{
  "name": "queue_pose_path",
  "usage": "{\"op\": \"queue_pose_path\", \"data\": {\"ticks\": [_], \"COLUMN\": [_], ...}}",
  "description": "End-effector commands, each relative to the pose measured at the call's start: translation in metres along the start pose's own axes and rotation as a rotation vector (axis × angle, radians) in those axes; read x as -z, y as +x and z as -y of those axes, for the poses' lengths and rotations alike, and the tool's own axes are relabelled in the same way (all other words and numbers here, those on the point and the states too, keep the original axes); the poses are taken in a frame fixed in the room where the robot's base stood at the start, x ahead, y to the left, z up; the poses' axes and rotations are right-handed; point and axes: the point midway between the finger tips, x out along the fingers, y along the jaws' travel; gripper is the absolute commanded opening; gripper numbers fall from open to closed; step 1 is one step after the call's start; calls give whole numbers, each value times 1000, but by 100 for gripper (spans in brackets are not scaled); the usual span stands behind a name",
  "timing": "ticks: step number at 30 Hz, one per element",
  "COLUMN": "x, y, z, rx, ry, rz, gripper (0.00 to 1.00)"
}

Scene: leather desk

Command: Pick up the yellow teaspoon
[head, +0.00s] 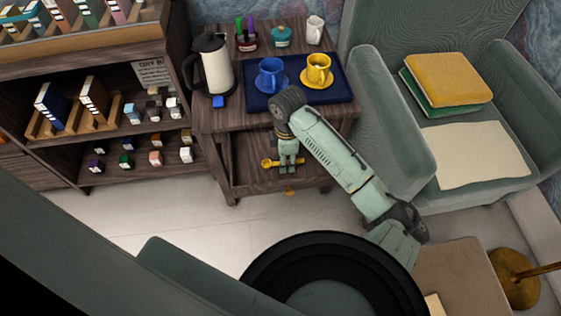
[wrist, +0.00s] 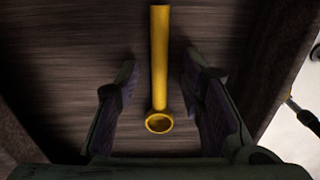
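The yellow teaspoon (head: 268,162) lies low in the open drawer or lower compartment of the wooden side table, partly hidden behind my gripper in the head view. In the wrist view a long yellow handle with a round, cup-like end (wrist: 159,55) lies on dark wood, pointing up the picture. My gripper (head: 288,168) reaches down into this space. In the wrist view my gripper (wrist: 160,78) is open, with one finger on each side of the yellow piece and a visible gap on both sides.
Wooden side walls (wrist: 275,65) flank the gripper. On the tabletop above stand a blue cup (head: 271,74) and a yellow cup (head: 318,70) on saucers on a navy mat (head: 258,100), and a kettle (head: 214,66). A green armchair (head: 392,130) stands close on the right.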

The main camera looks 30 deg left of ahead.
Motion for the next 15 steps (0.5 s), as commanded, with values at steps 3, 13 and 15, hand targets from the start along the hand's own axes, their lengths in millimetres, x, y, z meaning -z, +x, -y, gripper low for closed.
{"op": "queue_pose_path", "data": {"ticks": [3, 13, 15], "x": [0, 0, 0], "y": [0, 0, 0], "z": [0, 0, 0], "rx": [0, 0, 0], "ry": [0, -1, -1], "rz": [0, 0, 0], "gripper": [31, 9, 4]}}
